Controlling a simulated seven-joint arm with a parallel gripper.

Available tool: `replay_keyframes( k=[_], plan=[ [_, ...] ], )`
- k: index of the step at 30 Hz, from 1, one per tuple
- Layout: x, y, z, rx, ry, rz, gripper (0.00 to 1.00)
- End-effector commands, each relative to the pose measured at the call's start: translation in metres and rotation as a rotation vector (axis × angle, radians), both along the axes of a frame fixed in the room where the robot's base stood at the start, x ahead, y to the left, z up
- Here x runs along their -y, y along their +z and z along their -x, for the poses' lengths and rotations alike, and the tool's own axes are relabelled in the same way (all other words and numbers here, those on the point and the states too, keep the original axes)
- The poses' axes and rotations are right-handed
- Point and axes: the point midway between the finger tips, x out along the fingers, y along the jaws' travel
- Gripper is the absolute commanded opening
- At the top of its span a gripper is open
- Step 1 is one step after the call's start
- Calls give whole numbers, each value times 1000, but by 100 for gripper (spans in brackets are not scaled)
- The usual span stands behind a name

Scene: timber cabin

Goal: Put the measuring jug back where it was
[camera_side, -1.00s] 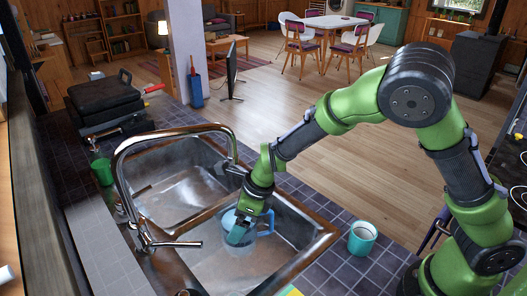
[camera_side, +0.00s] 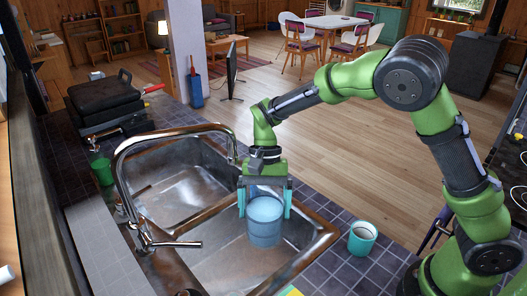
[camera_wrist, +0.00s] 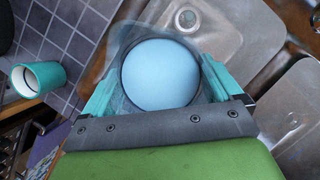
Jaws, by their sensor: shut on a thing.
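The measuring jug (camera_side: 265,222) is a clear, bluish vessel with pale blue contents, held above the near sink basin. It looks upright in the side view. My gripper (camera_side: 265,203) is shut on it, with one teal finger on each side. In the wrist view the jug (camera_wrist: 160,76) shows from above as a round opening filled with light blue, between the two fingers of my gripper (camera_wrist: 158,88). I cannot make out the jug's handle clearly.
A teal mug (camera_side: 362,238) stands on the dark tiled counter right of the sink. The double sink (camera_side: 290,270) has a tall curved tap (camera_side: 122,180) on its left side. A green cup (camera_side: 102,170) and a black appliance (camera_side: 103,97) stand on the left counter.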

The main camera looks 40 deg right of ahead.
Motion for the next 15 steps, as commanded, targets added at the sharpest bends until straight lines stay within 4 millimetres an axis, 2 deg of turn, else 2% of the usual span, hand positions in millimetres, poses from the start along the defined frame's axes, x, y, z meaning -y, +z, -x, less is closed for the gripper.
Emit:
replay_keyframes(
  k=[6, 15],
  plan=[
    [32, 28, 4, 5, 319, -2, 7],
    [73, 59, 7, 6, 589, 0, 7]
  ],
)
